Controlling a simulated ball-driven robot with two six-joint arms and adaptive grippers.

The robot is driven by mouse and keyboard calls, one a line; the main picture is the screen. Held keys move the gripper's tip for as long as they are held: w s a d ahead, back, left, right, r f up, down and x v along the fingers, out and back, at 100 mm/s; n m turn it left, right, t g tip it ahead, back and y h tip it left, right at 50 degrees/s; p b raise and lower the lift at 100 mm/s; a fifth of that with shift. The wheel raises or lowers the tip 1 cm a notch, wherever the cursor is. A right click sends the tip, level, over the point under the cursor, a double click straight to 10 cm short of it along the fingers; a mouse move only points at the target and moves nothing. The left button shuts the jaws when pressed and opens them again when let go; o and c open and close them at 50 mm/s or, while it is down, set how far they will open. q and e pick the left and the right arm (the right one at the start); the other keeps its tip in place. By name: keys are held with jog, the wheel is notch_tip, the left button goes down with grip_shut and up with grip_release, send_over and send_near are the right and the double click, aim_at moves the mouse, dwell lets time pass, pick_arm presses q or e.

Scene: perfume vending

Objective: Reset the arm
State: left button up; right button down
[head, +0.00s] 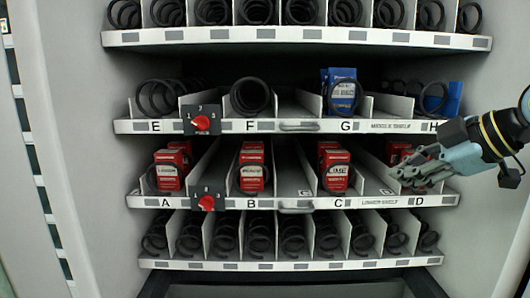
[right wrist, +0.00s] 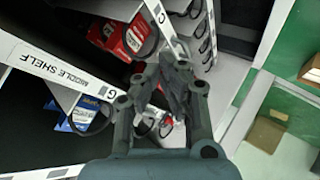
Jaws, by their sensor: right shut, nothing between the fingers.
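My right gripper (head: 408,174) reaches in from the right edge of the head view. It is in front of the right end of the lower labelled shelf, near the letter D, and partly hides a red box (head: 397,152) behind it. Its fingers are shut and empty. In the right wrist view the closed fingers (right wrist: 178,72) point toward the shelves, with a red box (right wrist: 122,38) to their left and a blue box (right wrist: 82,116) at the lower left. My left gripper is not in view.
The vending machine's middle shelf (head: 378,126) holds black coils and blue boxes (head: 342,90). The lower shelf (head: 385,201) holds several red boxes (head: 168,170). Two black latches with red knobs (head: 202,122) sit on the shelf fronts at left. Brown boxes (right wrist: 266,133) show at right in the wrist view.

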jog(key=s+f+m+g+h, duration=0.25)
jog(key=s+f+m, duration=0.45)
jog(key=s+f, duration=0.75)
jog(key=s+d+f+m+g+h, duration=0.1)
jog(key=s+f+m+h, duration=0.2)
jog(key=s, duration=0.6)
jog(key=s+d+f+m+g+h, duration=0.1)
jog(key=s+f+m+g, duration=0.2)
jog(key=s, duration=0.5)
jog(key=s+d+f+m+b, duration=0.1)
jog(key=s+d+f, duration=0.1)
jog(key=f, duration=1.3)
jog(key=s+d+f+m+b, duration=0.1)
jog(key=s+f, duration=0.1)
jog(key=f, duration=1.4)
jog(key=s+d+f+g+b, duration=0.1)
jog(key=s+f+b, duration=0.1)
jog(key=s+f, duration=1.3)
jog(key=shift+s+f, duration=0.15)
jog(key=shift+s, duration=0.95)
